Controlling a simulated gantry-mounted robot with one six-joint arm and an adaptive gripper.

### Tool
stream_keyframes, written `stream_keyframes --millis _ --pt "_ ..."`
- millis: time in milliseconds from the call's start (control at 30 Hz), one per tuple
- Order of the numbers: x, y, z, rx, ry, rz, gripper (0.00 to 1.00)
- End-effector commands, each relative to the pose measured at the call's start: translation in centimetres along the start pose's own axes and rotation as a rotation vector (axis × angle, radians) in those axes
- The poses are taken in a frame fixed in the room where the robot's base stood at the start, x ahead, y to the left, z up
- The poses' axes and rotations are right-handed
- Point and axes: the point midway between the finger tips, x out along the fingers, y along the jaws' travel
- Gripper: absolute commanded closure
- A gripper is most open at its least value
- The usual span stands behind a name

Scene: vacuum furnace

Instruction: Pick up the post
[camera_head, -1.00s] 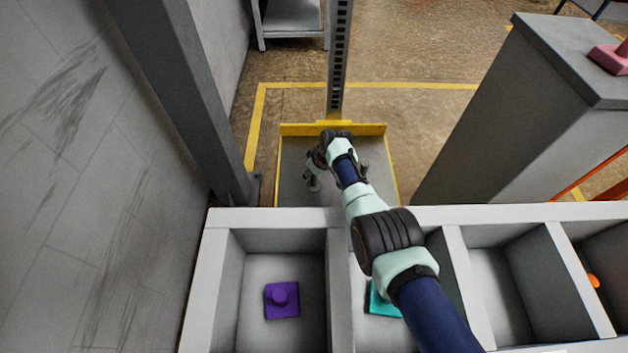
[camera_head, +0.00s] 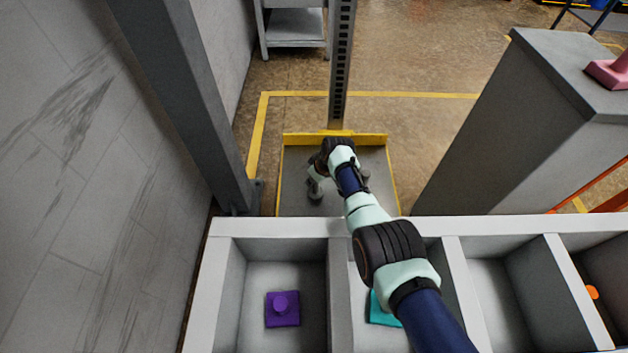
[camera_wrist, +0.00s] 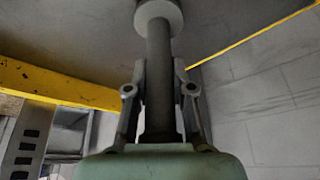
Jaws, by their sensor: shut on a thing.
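The post (camera_wrist: 158,40) is a dark grey upright rod with a wider round end, seen in the wrist view against a grey surface. My gripper (camera_wrist: 159,68) is shut on its shaft, one finger on each side. In the head view my gripper (camera_head: 317,185) is over the grey tray (camera_head: 290,205) with the yellow rim, and my arm and wrist partly hide it. I cannot tell whether the post's wide end touches the tray.
A pale bin with compartments (camera_head: 222,228) lies in front. It holds a purple block (camera_head: 283,310), a teal block (camera_head: 381,312) partly behind my arm, and an orange thing (camera_head: 592,292). A grey cabinet (camera_head: 500,130) stands right, with a pink block (camera_head: 612,73) on top. A grey pillar (camera_head: 185,100) stands left.

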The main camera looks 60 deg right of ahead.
Motion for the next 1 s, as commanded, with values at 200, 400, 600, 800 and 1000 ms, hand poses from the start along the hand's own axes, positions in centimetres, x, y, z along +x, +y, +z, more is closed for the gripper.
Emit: stream_keyframes --millis 200,400,600,800,1000 --pt "-6.7 0.1 -2.9 -0.002 0.006 0.004 1.00" --pt "-12.5 0.1 -5.3 -0.002 0.005 0.004 1.00" --pt "-16.0 0.1 -6.7 -0.001 0.004 0.003 1.00" --pt "-17.1 0.0 -7.1 -0.001 0.003 0.002 1.00" --pt "-17.1 0.0 -7.1 -0.001 0.003 0.002 1.00"
